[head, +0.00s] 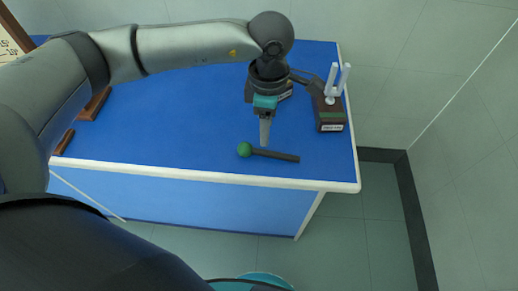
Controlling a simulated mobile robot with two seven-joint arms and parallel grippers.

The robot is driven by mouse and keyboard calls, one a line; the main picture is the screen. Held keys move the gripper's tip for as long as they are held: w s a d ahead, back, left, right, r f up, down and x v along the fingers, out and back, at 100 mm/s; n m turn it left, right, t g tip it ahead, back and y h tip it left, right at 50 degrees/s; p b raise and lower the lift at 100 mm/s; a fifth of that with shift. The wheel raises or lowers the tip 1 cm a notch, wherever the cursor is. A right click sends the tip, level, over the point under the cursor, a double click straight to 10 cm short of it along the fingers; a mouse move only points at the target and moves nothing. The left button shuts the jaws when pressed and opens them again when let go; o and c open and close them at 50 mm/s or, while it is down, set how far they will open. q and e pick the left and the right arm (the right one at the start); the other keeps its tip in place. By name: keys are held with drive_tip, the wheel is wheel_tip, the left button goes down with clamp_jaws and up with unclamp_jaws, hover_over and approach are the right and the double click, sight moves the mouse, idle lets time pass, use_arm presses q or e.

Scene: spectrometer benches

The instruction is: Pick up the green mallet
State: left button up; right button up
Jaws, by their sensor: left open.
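The green mallet has a round green head (244,150) and a dark handle (276,155). It lies on the blue bench top near the front edge, with the handle pointing right. My left gripper (264,143) points down just behind the mallet, near where head and handle meet. It is open with nothing seen between its fingers, and appears above the mallet; whether it touches cannot be told. My right gripper is not in view.
The blue bench (180,130) has a white front edge. A tuning-fork-like stand with a dark box (329,121) is at the right. Another small labelled object is partly hidden behind my gripper. Brown wooden items (93,104) are at the left. The bench middle is clear.

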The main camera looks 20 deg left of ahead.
sight(264, 152)
use_arm(q)
drive_tip(key=f, duration=0.9)
drive_tip(key=shift+w+a, duration=0.1)
drive_tip(key=shift+a, duration=0.1)
clamp_jaws()
idle(0.3)
